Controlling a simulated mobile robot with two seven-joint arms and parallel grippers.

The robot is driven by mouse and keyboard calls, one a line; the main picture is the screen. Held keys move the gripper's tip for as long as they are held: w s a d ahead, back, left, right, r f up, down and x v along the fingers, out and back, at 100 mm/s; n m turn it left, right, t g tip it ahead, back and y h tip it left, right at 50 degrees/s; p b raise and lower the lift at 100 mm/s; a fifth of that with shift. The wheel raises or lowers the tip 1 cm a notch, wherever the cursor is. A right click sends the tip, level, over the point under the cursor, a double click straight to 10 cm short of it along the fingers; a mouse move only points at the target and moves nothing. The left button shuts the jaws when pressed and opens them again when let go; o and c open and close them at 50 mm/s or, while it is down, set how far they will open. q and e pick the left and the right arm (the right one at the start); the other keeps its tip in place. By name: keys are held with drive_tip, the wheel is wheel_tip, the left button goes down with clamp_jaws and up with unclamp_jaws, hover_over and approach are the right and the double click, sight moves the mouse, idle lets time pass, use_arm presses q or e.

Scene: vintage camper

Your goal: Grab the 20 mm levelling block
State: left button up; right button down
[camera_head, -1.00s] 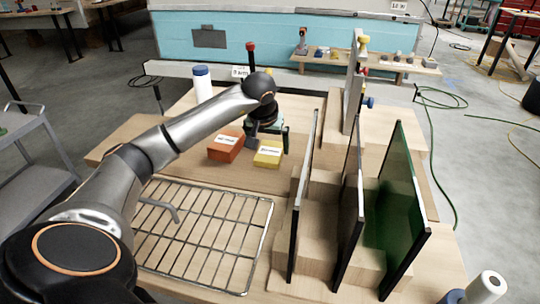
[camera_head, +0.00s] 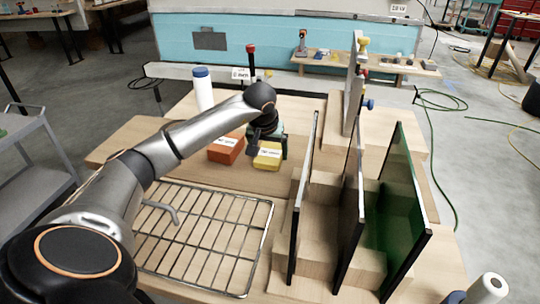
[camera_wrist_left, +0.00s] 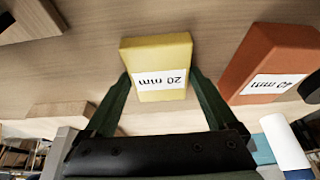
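The yellow block (camera_head: 267,160) labelled "20 mm" lies on the wooden bench, right of the orange block. It also shows in the left wrist view (camera_wrist_left: 157,57). My left gripper (camera_head: 268,146) is low at the block's far side. In the left wrist view, its two dark green fingers (camera_wrist_left: 160,82) stand open, one on each side of the yellow block. The fingers look very close to its sides, and I cannot tell whether either touches. My right gripper is not in view.
A wire rack (camera_head: 205,235) lies in front. Upright panels (camera_head: 305,200) stand to the right. A white bottle with a blue cap (camera_head: 203,90) stands behind.

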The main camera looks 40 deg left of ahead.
sight(271, 149)
use_arm(q)
drive_tip(key=c, duration=1)
wheel_tip(271, 149, up, 4)
drive_tip(key=shift+r+p, duration=0.1)
drive_tip(key=shift+p, duration=0.35)
drive_tip(key=w+a+r+p, duration=0.1)
drive_tip(key=w+r+p, duration=0.1)
drive_tip(key=w+r, duration=0.2)
drive_tip(key=w+a+r+p, duration=0.1)
drive_tip(key=w+r+p, duration=0.1)
drive_tip(key=w+r, duration=0.3)
drive_tip(key=w, duration=0.4)
drive_tip(key=shift+w+a, duration=0.3)
drive_tip(key=shift+a, duration=0.05)
drive_tip(key=shift+r+p, duration=0.1)
drive_tip(key=shift+p, duration=0.2)
